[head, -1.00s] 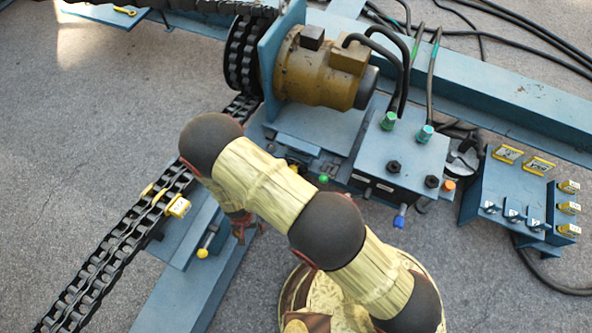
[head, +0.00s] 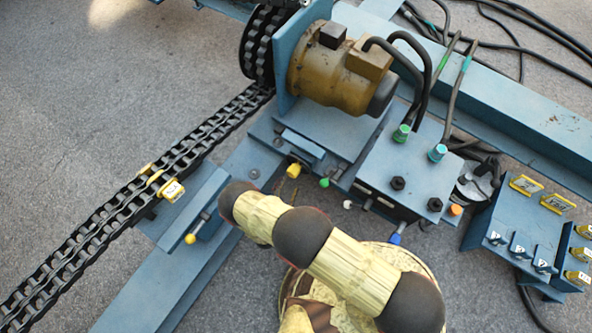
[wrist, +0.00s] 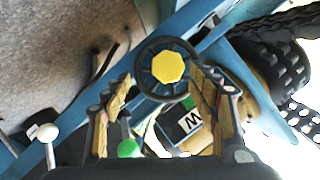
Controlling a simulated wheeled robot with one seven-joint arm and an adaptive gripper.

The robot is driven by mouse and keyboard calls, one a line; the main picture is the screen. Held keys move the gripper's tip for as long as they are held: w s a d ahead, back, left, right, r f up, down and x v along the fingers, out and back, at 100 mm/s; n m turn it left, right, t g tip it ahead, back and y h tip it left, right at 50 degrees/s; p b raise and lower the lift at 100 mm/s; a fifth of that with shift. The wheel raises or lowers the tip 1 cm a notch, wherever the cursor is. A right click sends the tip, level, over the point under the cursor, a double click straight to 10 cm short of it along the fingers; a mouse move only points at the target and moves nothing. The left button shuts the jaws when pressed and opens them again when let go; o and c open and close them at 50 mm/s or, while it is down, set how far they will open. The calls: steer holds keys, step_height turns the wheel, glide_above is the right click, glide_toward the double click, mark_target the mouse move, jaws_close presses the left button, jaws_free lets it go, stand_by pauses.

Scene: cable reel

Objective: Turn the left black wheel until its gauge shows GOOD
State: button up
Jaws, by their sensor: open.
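A black wheel (wrist: 141,67) with a yellow hub faces me in the wrist view, just beyond and between my fingertips. My gripper (wrist: 155,88) is open, one finger on each side below the wheel. The fingers look apart from the rim, but exact contact is unclear. In the head view my arm hides most of my gripper; thin brown finger parts show near a yellow knob (head: 293,171). I cannot tell for sure whether that knob is the wheel's hub. No gauge reading GOOD is legible.
The motor (head: 338,70) and the blue valve box (head: 400,170) lie beyond my arm. A chain (head: 120,205) runs at left.

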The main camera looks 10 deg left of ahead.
mark_target(292, 176)
steer(key=shift+w+a+r+t, duration=0.1)
steer(key=shift+w+r+t, duration=0.2)
steer(key=shift+r, duration=0.3)
steer(key=shift+m, duration=0.3)
steer(key=b+x, duration=0.2)
steer(key=x, duration=0.4)
steer(key=shift+f, duration=0.2)
steer(key=shift+b+x, duration=0.4)
steer(key=shift+x, duration=0.35)
steer(key=shift+a, duration=0.1)
steer(key=shift+c, duration=0.7)
jaws_close()
